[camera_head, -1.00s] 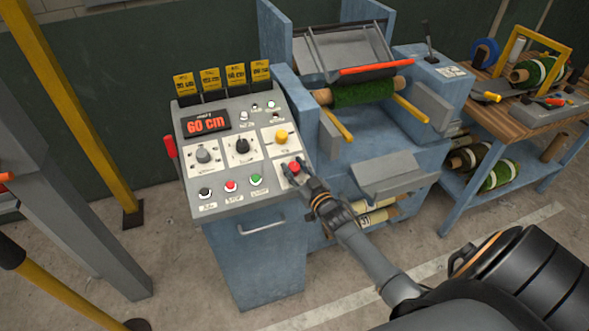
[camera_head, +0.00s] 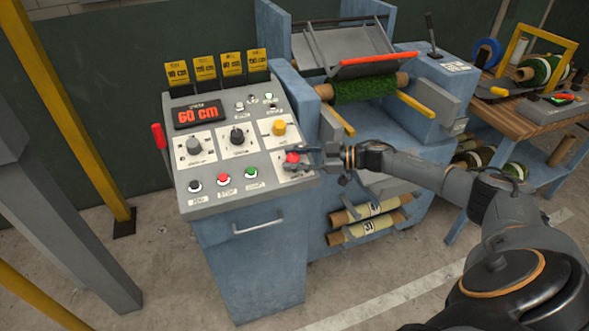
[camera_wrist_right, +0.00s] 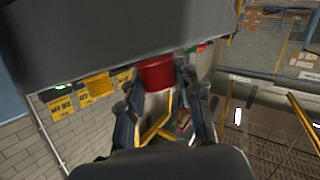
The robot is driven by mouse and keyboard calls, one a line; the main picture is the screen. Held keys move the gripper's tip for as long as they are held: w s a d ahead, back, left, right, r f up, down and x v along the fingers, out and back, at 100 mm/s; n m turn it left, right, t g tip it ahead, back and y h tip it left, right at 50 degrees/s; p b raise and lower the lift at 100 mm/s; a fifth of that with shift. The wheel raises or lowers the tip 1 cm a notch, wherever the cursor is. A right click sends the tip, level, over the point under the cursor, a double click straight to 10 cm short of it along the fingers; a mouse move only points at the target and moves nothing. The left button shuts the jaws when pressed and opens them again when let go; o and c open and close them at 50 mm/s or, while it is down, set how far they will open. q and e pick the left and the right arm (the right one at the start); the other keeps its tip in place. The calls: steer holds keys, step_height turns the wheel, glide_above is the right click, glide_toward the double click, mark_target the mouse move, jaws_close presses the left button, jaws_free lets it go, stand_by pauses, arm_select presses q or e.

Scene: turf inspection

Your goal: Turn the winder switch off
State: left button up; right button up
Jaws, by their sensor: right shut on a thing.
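A grey sloped control panel (camera_head: 240,185) tops a blue cabinet. It carries a grey knob (camera_head: 194,146), a black knob (camera_head: 237,136), a yellow knob (camera_head: 279,127) and a red knob (camera_head: 292,157) at the lower right. Their small labels are too blurred to read, so I cannot tell which is named winder. My right gripper (camera_head: 301,160) reaches in from the right and is shut on the red knob, which also shows between the fingers in the right wrist view (camera_wrist_right: 155,74). The gripper partly hides that knob's plate. My left gripper is out of view.
A lit display (camera_head: 198,114) reads 60 cm. Black, red and green buttons (camera_head: 223,179) line the panel's front edge. Yellow cards (camera_head: 205,69) stand behind it. The blue machine with a turf roll (camera_head: 365,90) stands close at the right, a wooden bench (camera_head: 520,105) beyond.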

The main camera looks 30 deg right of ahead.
steer(key=n+g+y+b, duration=0.1)
steer(key=n+g+b, duration=0.3)
steer(key=shift+w+f+g+y+b, duration=0.15)
steer(key=shift+g+y+b, duration=0.15)
steer(key=shift+y+b, duration=0.1)
steer(key=shift+n+g+b, duration=0.8)
steer(key=shift+g+b, duration=0.1)
steer(key=shift+g, duration=0.1)
steer(key=shift+r, duration=0.2)
steer(key=o, duration=1.2)
steer(key=shift+a, duration=0.1)
